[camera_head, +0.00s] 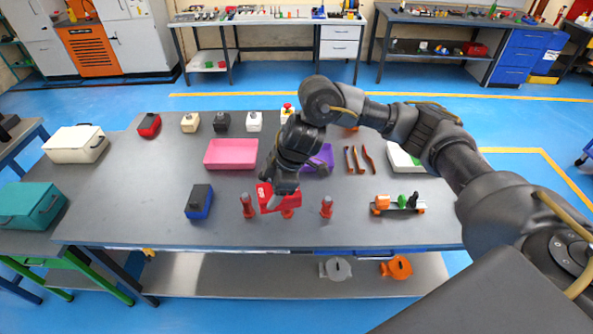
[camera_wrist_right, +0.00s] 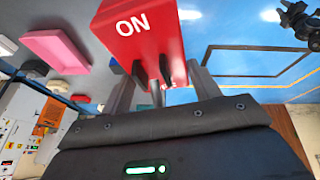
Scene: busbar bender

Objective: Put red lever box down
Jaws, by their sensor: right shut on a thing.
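The red lever box (camera_head: 268,199) is in my right gripper (camera_head: 283,187), over the front middle of the grey table. In the right wrist view the red lever box (camera_wrist_right: 140,32) shows white "ON" lettering and dark lever parts between my fingers (camera_wrist_right: 162,88). The right gripper is shut on it. My arm covers part of the box in the head view, and whether its underside touches the table cannot be told. My left gripper is not in view.
Red posts (camera_head: 247,207) (camera_head: 327,207) stand on either side of the box. A blue lever box (camera_head: 199,202) is left, a pink tray (camera_head: 231,153) behind, and a purple tray (camera_head: 322,158) partly behind my arm. The table's left front is clear.

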